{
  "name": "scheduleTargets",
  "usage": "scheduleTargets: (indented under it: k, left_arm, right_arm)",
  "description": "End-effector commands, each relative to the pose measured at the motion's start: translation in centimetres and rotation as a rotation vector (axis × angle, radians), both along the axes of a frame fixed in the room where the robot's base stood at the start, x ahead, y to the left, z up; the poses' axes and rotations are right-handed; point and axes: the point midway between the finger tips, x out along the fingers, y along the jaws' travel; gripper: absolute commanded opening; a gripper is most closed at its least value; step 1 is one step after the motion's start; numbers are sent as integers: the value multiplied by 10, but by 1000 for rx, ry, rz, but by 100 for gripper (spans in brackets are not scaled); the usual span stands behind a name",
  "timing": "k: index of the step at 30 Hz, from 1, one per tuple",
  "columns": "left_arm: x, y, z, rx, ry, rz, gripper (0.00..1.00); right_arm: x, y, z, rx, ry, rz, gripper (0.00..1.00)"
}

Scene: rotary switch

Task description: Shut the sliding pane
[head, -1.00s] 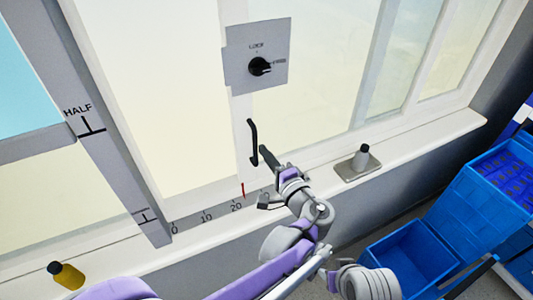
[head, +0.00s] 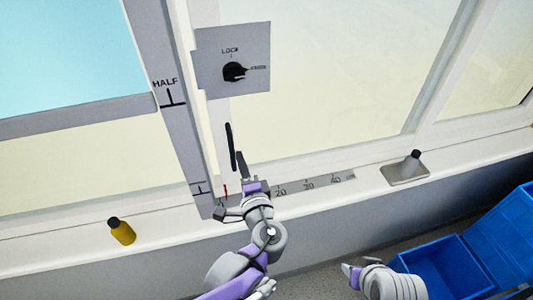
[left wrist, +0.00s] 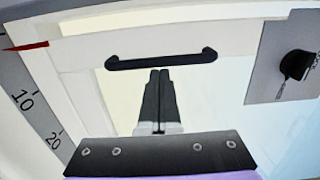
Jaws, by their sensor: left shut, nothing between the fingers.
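The sliding pane (head: 300,120) is a pale glazed panel with a white left frame. That frame is close to the grey upright post (head: 175,100). A black bar handle (head: 230,147) is on the frame; it also shows in the left wrist view (left wrist: 160,60). My left gripper (head: 239,160) is shut and empty, its tips at the handle's right side. In the left wrist view its tips (left wrist: 160,72) are just below the handle's middle; contact is unclear. The red pointer (left wrist: 25,46) is below the 10 mark.
A grey plate (head: 215,45) carries a black rotary knob (head: 235,71) pointing right, away from LOCK. A small grey tray (head: 395,176) with a dark-capped item sits at right. Blue crates (head: 440,262) are at lower right.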

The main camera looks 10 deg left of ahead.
Motion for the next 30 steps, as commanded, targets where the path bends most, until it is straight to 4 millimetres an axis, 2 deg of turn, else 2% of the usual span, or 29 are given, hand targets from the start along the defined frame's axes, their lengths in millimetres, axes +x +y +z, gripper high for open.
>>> scheduleTargets:
  k: [3, 9, 23, 30]
  left_arm:
    - [-5, 14, 1, 0, -1, 2, 0]
    - [-9, 23, 0, 0, 0, 0, 0]
    - [-9, 24, 0, 0, 0, 2, 0]
    - [-1, 19, 0, 0, 0, 0, 0]
  right_arm:
    - [2, 0, 4, 0, -3, 0, 50]
    - [2, 0, 5, 0, -4, 0, 50]
    - [2, 0, 5, 0, -4, 0, 50]
    - [2, 0, 4, 0, -3, 0, 50]
